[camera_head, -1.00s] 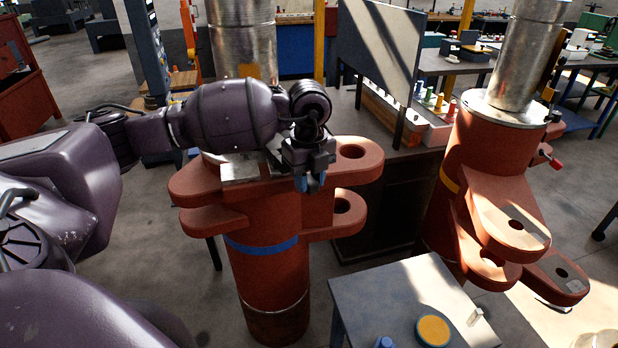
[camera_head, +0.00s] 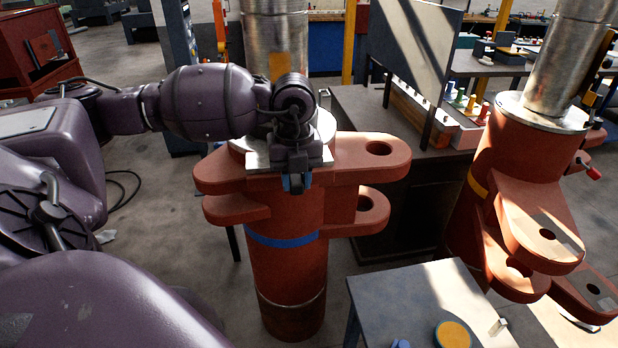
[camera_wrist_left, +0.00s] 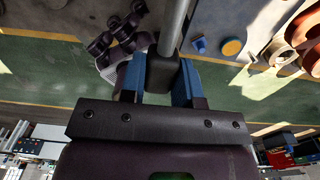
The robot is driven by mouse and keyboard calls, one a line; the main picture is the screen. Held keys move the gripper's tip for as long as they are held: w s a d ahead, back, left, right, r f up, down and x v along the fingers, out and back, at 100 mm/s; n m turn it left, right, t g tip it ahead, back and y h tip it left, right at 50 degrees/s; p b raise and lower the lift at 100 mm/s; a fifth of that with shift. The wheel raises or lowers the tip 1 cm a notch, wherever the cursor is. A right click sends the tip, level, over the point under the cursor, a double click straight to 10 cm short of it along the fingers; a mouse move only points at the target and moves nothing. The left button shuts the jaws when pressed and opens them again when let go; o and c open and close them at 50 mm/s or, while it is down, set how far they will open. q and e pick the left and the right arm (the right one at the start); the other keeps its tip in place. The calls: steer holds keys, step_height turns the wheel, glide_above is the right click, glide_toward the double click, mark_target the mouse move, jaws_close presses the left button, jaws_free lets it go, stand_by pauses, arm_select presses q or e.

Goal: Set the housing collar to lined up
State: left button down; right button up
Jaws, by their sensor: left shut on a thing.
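A rust-red housing (camera_head: 290,270) with a blue band stands upright, with lugs to both sides and holes visible in the right-hand lugs (camera_head: 378,149). A pale metal collar plate (camera_head: 256,158) shows on its top, partly hidden by my left arm. My left gripper (camera_head: 297,183) is in front of the housing's upper part. In the left wrist view its blue fingers (camera_wrist_left: 160,85) are shut on a dark handle grip (camera_wrist_left: 162,72), with a grey rod (camera_wrist_left: 176,25) running from it. The handle's attachment and the collar's marks cannot be made out. My right gripper is not in view.
A second red housing (camera_head: 520,160) with a yellow band stands to the right. A grey table (camera_head: 410,300) in front holds a yellow-topped disc (camera_head: 453,335). A dark bench (camera_head: 400,200) and an upright panel (camera_head: 425,50) stand behind. Floor is open at left.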

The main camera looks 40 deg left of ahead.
arm_select(q)
steer(key=c, duration=0.8)
jaws_free()
steer(key=shift+c, duration=0.2)
step_height(320, 180, up, 11)
steer(key=shift+b, duration=0.3)
